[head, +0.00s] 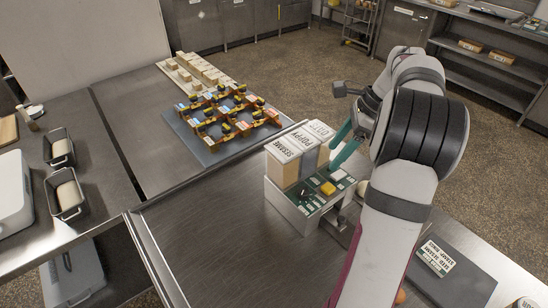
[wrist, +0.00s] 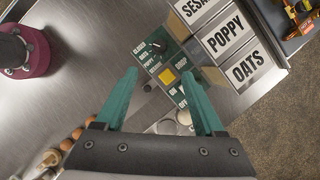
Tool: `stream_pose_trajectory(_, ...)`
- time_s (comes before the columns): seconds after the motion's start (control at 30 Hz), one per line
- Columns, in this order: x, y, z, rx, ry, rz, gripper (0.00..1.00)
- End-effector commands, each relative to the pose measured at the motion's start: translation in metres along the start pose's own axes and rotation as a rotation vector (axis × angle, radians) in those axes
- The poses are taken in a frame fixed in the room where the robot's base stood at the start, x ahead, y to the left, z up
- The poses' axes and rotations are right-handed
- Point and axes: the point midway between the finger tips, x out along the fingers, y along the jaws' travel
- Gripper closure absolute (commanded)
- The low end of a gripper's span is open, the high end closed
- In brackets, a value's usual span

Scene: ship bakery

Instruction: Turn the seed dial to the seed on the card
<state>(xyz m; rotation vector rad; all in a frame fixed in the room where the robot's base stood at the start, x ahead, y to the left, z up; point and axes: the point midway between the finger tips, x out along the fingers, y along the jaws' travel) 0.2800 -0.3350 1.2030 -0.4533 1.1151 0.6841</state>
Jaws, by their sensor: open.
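The seed dispenser (head: 300,215) stands on the steel counter with a green panel. Its dial (wrist: 157,45) is a small dark knob with a light mark, ringed by labels reading CLOSED, OATS, POPPY and SESAME; its exact setting is too small to tell. A yellow button (wrist: 166,76) sits beside it, marked DROP. The card (head: 435,257) lies on a dark board at the right; its first line appears to read SEED: SESAME. My gripper (wrist: 160,73) is open and empty above the panel, its teal fingers apart and the dial beyond the fingertips. In the head view my arm hides part of the gripper.
Hoppers labelled SESAME (head: 283,168), POPPY and OATS rise behind the panel. A tray of orange and black fixtures (head: 205,148) lies farther back. Loaf tins (head: 68,193) stand at the left. Eggs (wrist: 78,133) and a maroon-based part (wrist: 30,58) show in the wrist view. The counter left of the dispenser is clear.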

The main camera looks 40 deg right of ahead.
Motion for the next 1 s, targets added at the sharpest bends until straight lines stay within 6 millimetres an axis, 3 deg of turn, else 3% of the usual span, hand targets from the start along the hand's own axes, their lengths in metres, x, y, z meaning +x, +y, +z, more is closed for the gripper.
stream_pose_trajectory(0.3,0.089,0.002,0.002,-0.007,-0.001,0.007,0.29)
stream_pose_trajectory(0.5,0.132,0.002,0.002,-0.008,0.001,0.004,0.29)
stream_pose_trajectory(0.7,0.149,0.001,0.002,-0.008,0.001,0.002,0.29)
stream_pose_trajectory(0.97,0.150,0.001,0.002,-0.009,0.001,0.001,0.29)
stream_pose_trajectory(1.0,0.150,0.001,0.002,-0.009,0.001,0.001,0.33)
